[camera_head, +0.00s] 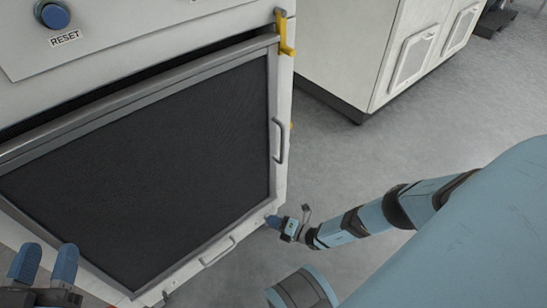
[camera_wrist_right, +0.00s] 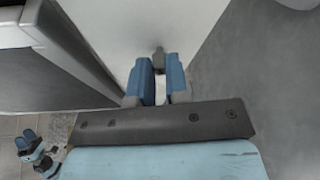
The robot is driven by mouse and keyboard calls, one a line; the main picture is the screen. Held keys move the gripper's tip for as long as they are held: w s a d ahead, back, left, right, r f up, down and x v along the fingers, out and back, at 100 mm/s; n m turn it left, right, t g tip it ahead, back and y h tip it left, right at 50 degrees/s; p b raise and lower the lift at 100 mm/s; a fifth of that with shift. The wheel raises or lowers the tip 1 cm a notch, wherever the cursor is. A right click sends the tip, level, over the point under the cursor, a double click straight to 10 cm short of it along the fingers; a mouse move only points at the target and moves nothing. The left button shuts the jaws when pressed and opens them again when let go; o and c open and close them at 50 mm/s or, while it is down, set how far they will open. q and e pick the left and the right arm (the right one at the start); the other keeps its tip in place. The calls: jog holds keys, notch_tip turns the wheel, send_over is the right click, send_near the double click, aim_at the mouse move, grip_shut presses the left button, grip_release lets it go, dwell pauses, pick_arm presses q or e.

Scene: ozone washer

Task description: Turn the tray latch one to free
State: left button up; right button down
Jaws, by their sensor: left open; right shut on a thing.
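The washer's dark mesh tray panel (camera_head: 150,165) sits in a grey frame. My right gripper (camera_head: 272,221) is at the frame's lower right corner. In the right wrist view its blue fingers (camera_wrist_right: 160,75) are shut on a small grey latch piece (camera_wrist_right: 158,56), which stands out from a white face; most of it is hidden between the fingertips. A yellow latch (camera_head: 284,38) is at the top right corner of the frame, apart from both grippers. My left gripper (camera_head: 45,262) is open and empty at the lower left; it also shows in the right wrist view (camera_wrist_right: 36,145).
A grey side handle (camera_head: 279,141) and a lower handle (camera_head: 218,252) stick out from the washer. A blue RESET button (camera_head: 54,15) is at the top left. A white cabinet (camera_head: 345,50) stands behind.

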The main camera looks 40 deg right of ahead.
jog(key=shift+f+m+t+y, duration=0.15)
jog(key=shift+m+t+y, duration=0.25)
jog(key=shift+m, duration=0.8)
jog(key=c, duration=1.1)
grip_release()
jog(key=shift+a, duration=0.1)
